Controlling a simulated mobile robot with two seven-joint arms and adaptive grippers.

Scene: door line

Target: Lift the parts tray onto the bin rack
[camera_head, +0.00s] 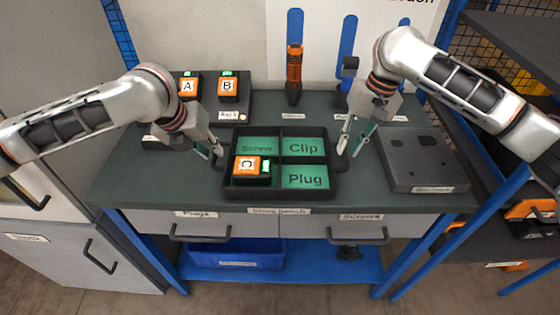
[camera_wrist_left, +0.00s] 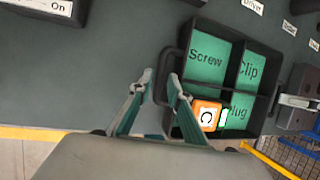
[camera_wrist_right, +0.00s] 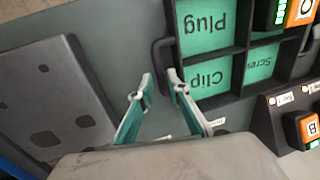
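The parts tray (camera_head: 280,192) is black with green-floored compartments marked Screw, Clip and Plug. It sits flat on the workbench. An orange block marked C (camera_head: 247,168) lies in its front-left compartment. My left gripper (camera_head: 216,152) is open at the tray's left side; in the left wrist view its parted fingertips (camera_wrist_left: 161,84) are either side of the side handle. My right gripper (camera_head: 347,148) is open at the right side; in the right wrist view its parted fingertips (camera_wrist_right: 159,78) are by the other handle. Contact is not clear. A blue-framed rack (camera_head: 500,172) stands at the right.
Orange blocks A (camera_head: 187,87) and B (camera_head: 228,87) stand at the bench's back left. A grey plate (camera_head: 425,165) lies right of the tray. An orange tool (camera_head: 294,75) stands behind. Bench drawers (camera_head: 235,222) are shut.

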